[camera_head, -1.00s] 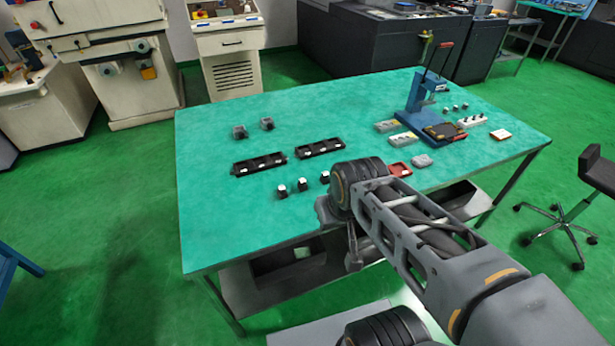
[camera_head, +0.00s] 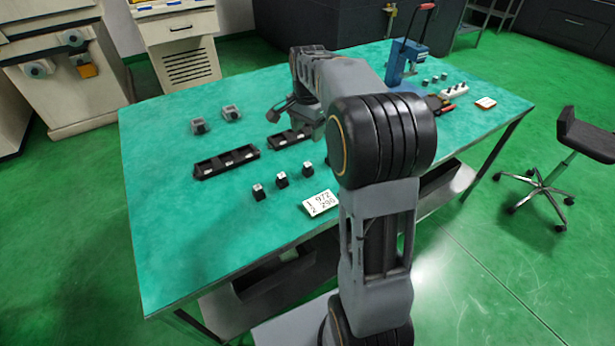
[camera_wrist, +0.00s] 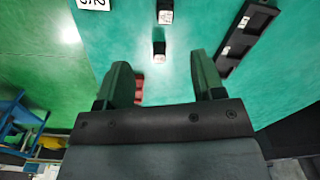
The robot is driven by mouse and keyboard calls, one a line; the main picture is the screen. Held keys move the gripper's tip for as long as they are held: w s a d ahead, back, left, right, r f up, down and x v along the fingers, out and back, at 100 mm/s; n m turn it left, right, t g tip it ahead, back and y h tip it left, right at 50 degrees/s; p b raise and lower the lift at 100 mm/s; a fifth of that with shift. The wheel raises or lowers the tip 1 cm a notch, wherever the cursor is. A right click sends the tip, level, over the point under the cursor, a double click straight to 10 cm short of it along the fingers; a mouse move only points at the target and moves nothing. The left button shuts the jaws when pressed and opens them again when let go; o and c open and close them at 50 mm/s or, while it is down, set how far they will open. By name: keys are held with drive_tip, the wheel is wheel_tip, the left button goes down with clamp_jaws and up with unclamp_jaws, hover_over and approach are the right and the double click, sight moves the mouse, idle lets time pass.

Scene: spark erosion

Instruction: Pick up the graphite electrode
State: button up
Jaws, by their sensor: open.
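Three small dark blocks with white tops, which look like graphite electrodes, stand in a row near the table's front: left (camera_head: 259,192), middle (camera_head: 281,180) and right (camera_head: 307,169). I cannot tell which one the task means. Two of such blocks show in the wrist view, one at the top (camera_wrist: 165,14) and one lower (camera_wrist: 158,48). My gripper (camera_wrist: 163,78) is open and empty, its fingers apart, with the lower block beyond the gap between them. In the head view my gripper (camera_head: 283,108) is small and dark, above the table near the black trays.
Black slotted trays, left (camera_head: 226,162) and right (camera_head: 289,138), lie behind the blocks. A white number card (camera_head: 320,203) lies to their right. Two grey pieces (camera_head: 199,126) (camera_head: 231,113) sit farther back. A blue press (camera_head: 404,62) stands at the back right.

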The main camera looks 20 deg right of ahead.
wheel_tip(320, 180, down, 3)
drive_tip(key=w+d+m, duration=0.1)
drive_tip(key=b, duration=0.1)
hover_over(308, 164)
wheel_tip(308, 164, down, 6)
drive_tip(key=shift+d+f, duration=0.1)
drive_tip(key=shift+f+b, duration=0.55)
drive_tip(key=shift+f, duration=2.45)
drive_tip(key=shift+a, duration=0.2)
drive_tip(key=shift+c, duration=0.4)
drive_tip(key=c, duration=0.9)
drive_tip(key=shift+r, duration=0.2)
drive_tip(key=shift+c, duration=0.2)
